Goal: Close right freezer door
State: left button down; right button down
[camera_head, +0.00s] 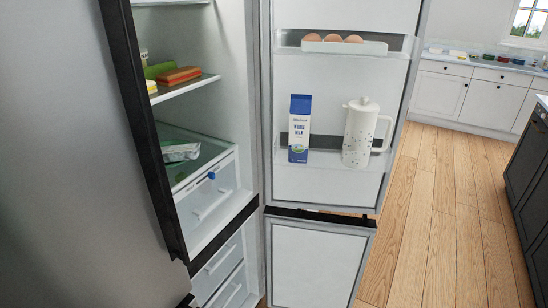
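The right freezer door (316,262) stands open at the bottom middle, with its pale inner face toward me and a dark strip along its top edge. Its lower part is cut off by the picture's bottom edge. To its left, the freezer compartment (222,270) shows white drawers. Directly above the freezer door, the right fridge door (340,185) is also open. Its shelves hold several eggs (345,40), a blue and white milk carton (300,128) and a white jug (360,132). Neither of my grippers is in view.
A large grey panel (70,150) with a dark edge fills the left side. Fridge shelves (185,88) with food show behind it. Wooden floor (440,215) is clear right of the open doors. A dark cabinet (530,190) stands at far right, with white cabinets (470,95) behind.

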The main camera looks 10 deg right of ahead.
aim_at(313, 259)
jog(key=i+l+z, duration=0.3)
jog(key=l+z, duration=0.15)
jog(key=l, duration=0.15)
jog(key=i+l+z, duration=0.4)
jog(key=l, duration=0.15)
jog(key=i+l+z, duration=0.65)
jog(key=i+z, duration=0.25)
jog(key=i+u, duration=0.45)
jog(key=i+l+u, duration=0.1)
jog(key=i+u, duration=0.25)
jog(key=u, duration=0.15)
jog(key=i+l+u, duration=0.25)
jog(key=i+u, duration=0.2)
jog(key=i+l+u, duration=0.1)
jog(key=u, duration=0.35)
jog(key=i+l+u, duration=0.15)
jog(key=u, duration=0.3)
jog(key=i+l+u, duration=0.2)
jog(key=u, duration=0.3)
jog(key=l+u, duration=0.2)
jog(key=u, duration=0.25)
jog(key=i+l+u, duration=0.15)
jog(key=u, duration=0.25)
jog(key=i+l+u, duration=0.1)
jog(key=l+u, duration=0.6)
jog(key=u, duration=0.15)
jog(key=l+u, duration=0.45)
jog(key=i+j, duration=0.05)
